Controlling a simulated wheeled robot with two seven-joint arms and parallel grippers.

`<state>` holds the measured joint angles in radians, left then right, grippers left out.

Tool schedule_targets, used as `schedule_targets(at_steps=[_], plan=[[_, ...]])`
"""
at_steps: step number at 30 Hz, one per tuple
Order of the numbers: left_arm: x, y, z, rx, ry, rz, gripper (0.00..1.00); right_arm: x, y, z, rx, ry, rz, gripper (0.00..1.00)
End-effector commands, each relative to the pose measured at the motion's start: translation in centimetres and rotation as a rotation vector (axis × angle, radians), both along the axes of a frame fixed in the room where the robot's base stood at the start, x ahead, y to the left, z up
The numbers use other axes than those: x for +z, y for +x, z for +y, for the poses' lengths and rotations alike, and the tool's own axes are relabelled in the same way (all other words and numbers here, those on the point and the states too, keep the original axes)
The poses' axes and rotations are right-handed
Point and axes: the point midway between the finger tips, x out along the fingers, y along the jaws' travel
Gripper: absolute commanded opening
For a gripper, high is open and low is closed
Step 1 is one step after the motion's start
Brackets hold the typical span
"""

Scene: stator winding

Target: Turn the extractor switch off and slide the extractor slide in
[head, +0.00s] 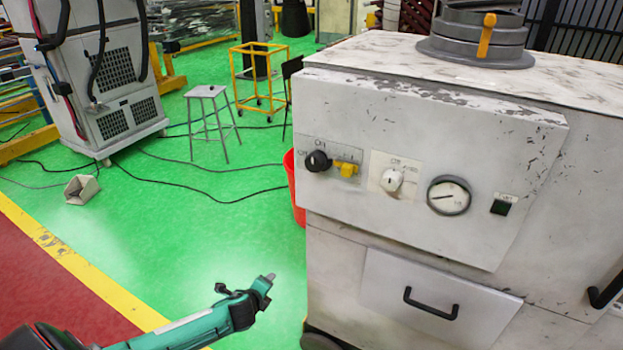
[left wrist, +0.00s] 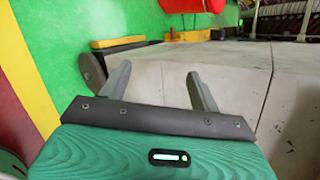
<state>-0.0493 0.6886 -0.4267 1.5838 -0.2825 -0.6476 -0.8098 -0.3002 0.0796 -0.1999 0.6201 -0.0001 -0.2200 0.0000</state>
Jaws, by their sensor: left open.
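The extractor is a worn white cabinet (head: 400,245) filling the right of the head view. Its sloped front panel carries a black rotary knob (head: 318,161) by ON/OFF lettering, a yellow switch (head: 347,169), a white knob (head: 391,180), a round gauge (head: 449,195) and a dark green button (head: 501,207). On top, a grey round collar (head: 475,40) has a yellow tab (head: 487,35) standing up at its front, perhaps the slide. My left gripper (head: 268,282) is open and empty, low and left of the cabinet; its fingers (left wrist: 158,75) show apart in the left wrist view. My right gripper is out of view.
A drawer front with a black handle (head: 431,303) is below the panel. A red bin (head: 294,188) stands behind the cabinet's left edge. A grey stool (head: 207,93), a yellow frame (head: 258,75) and loose cables are on the green floor. Open floor lies left of the cabinet.

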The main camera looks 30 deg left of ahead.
Motion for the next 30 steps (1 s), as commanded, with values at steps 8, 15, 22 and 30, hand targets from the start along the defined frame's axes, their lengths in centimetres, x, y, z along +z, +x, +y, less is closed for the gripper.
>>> schedule_targets(at_steps=[8, 15, 22, 30], plan=[[21.9, 3.1, -4.1, -0.353, 0.536, -0.206, 0.63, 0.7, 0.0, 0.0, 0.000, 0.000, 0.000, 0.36], [36.0, -1.1, -9.1, -0.538, 0.958, -0.348, 0.63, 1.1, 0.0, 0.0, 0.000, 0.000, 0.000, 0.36], [41.6, -4.6, -11.4, -0.597, 1.155, -0.406, 0.63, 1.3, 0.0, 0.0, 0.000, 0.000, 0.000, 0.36], [42.4, -2.8, -11.6, -0.598, 1.174, -0.413, 0.63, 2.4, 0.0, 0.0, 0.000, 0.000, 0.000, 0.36]])
